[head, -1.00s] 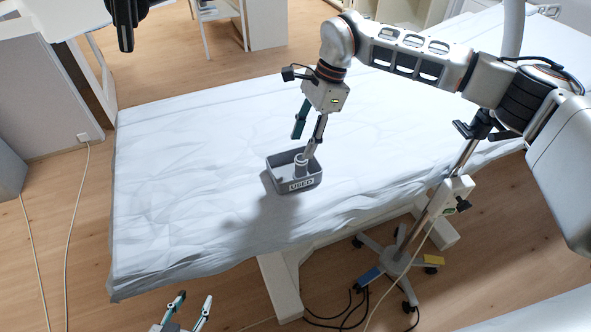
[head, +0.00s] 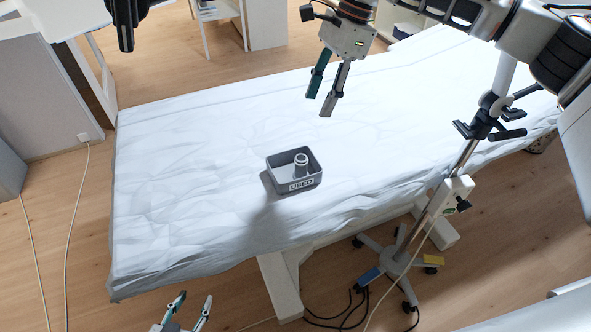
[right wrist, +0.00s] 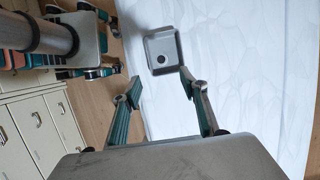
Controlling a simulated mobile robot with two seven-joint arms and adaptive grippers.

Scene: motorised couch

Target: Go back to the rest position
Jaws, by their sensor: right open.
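A grey tray labelled USED (head: 292,186) sits on the white-covered couch (head: 180,200) in the head view. A small grey cylindrical object (head: 301,166) stands inside it. My right gripper (head: 322,107) is open and empty, raised above the couch, up and to the right of the tray. In the right wrist view, the tray (right wrist: 149,54) shows beyond the two spread fingers of the right gripper (right wrist: 158,90), with nothing between them. My left gripper (head: 191,302) is at the bottom edge of the head view, its fingers apart and empty, in front of the couch.
A wheeled stand with a pole (head: 432,212) rises by the couch's front edge at the right, with cables on the floor. White furniture (head: 265,22) stands behind the couch. Drawers (right wrist: 40,135) show in the right wrist view. The couch around the tray is clear.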

